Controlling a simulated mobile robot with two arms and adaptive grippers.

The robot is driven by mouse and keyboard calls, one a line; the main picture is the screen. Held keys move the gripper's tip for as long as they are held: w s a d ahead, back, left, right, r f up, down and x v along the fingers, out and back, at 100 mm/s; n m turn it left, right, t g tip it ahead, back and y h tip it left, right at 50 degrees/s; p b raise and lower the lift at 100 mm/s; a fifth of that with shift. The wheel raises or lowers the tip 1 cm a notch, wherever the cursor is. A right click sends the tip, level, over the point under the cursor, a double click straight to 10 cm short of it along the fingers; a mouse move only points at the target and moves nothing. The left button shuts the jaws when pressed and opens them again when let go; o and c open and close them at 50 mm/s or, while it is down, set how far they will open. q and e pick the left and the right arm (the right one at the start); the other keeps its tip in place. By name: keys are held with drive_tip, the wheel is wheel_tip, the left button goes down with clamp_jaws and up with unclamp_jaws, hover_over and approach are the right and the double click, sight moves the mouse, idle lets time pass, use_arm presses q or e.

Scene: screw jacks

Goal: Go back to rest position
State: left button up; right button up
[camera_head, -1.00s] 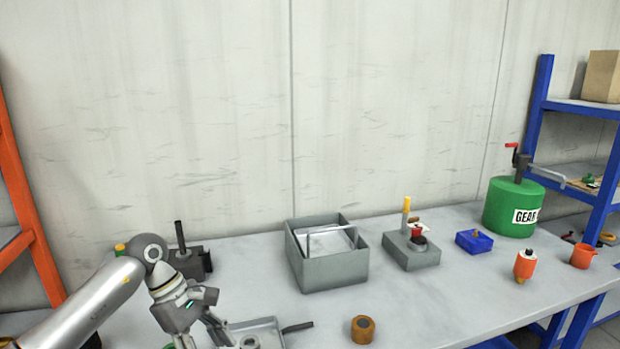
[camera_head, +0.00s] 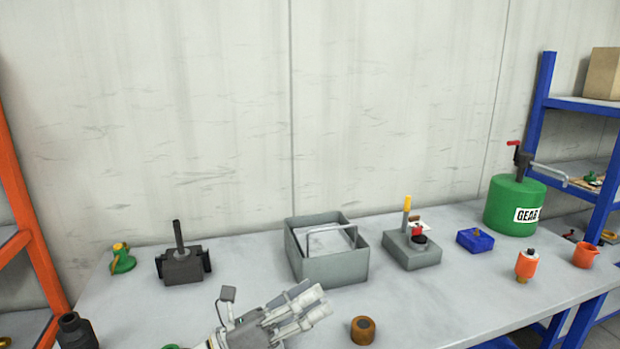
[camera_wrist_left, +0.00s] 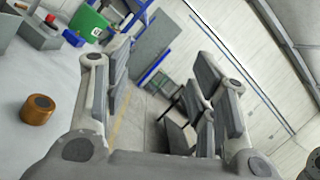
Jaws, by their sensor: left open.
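My left gripper (camera_head: 318,297) is low in the middle of the head view, above the front of the workbench, with its fingers pointing right. It is open and empty. In the left wrist view its two fingers (camera_wrist_left: 165,88) stand apart with only the room between them. The brown ring (camera_head: 363,330) lies on the bench to the right of the fingertips, apart from them. My right gripper is in neither view.
The workbench (camera_head: 430,305) holds a grey bin (camera_head: 335,270), a grey block with a yellow-topped post (camera_head: 412,254), a blue box (camera_head: 475,240), a green gear drum (camera_head: 514,207), an orange bottle (camera_head: 526,265), an orange cup (camera_head: 585,256), a dark vise-like block (camera_head: 183,266) and a green oiler (camera_head: 122,261).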

use_arm(q)
drive_tip(key=w+a+f+n+t+y, duration=0.1)
drive_tip(key=a+f+n+t+y, duration=0.1)
drive_tip(key=a+n+t+y, duration=0.6)
drive_tip(key=w+a+f+n+t+y, duration=0.1)
drive_tip(key=a+f+n+t+y, duration=0.2)
drive_tip(key=n, duration=0.9)
drive_tip(key=s+a+f+n+g+y, duration=0.3)
drive_tip(key=a+f+n+y, duration=0.1)
drive_tip(key=f+n, duration=0.2)
drive_tip(key=s+a+f+n+g+y, duration=0.4)
drive_tip(key=f+n, duration=0.3)
drive_tip(key=s+a+f+n+g, duration=0.1)
drive_tip(key=s+f+n+g, duration=0.4)
drive_tip(key=s, duration=0.7)
drive_tip(key=s+f+n+g, duration=0.2)
drive_tip(key=s+f+g, duration=0.4)
drive_tip(key=s, duration=0.5)
drive_tip(key=s+f+x, duration=0.1)
drive_tip(key=s+x, duration=0.2)
drive_tip(key=x, duration=1)
drive_tip(key=s+f+x, duration=0.1)
drive_tip(key=s+x, duration=0.2)
drive_tip(key=x, duration=0.9)
drive_tip(key=s+a+f+g, duration=0.1)
drive_tip(key=s+a+f, duration=0.2)
drive_tip(key=s+f, duration=1.3)
drive_tip(key=shift+s+f+g, duration=0.4)
drive_tip(key=shift+s, duration=0.4)
